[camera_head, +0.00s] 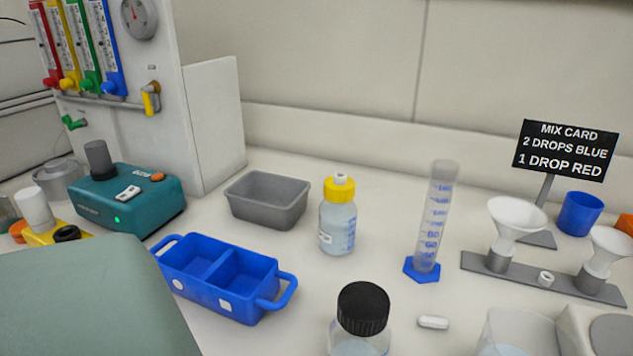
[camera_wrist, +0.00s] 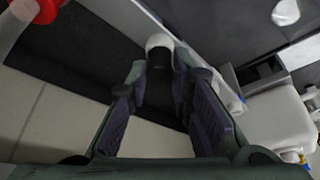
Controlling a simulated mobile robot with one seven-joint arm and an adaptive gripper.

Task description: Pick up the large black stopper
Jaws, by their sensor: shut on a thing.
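My gripper (camera_wrist: 163,85) shows in the wrist view, its two dark padded fingers closed on a dark piece (camera_wrist: 160,92) between them. This piece appears to be the large black stopper, but it is dim and its outline blends with the dark band behind it. A white rounded thing (camera_wrist: 160,42) shows just past the fingertips; I cannot tell whether it is joined to the dark piece. No loose large black stopper is clearly seen there.
On the bench are a black-capped bottle (camera_head: 363,305), a blue two-part tray (camera_head: 208,296), a grey bin (camera_head: 268,205), a yellow-capped bottle (camera_head: 338,222), a measuring cylinder (camera_head: 434,215) and a teal mixer (camera_head: 128,203). A red-ended tube (camera_wrist: 40,10) is at the wrist view's top left.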

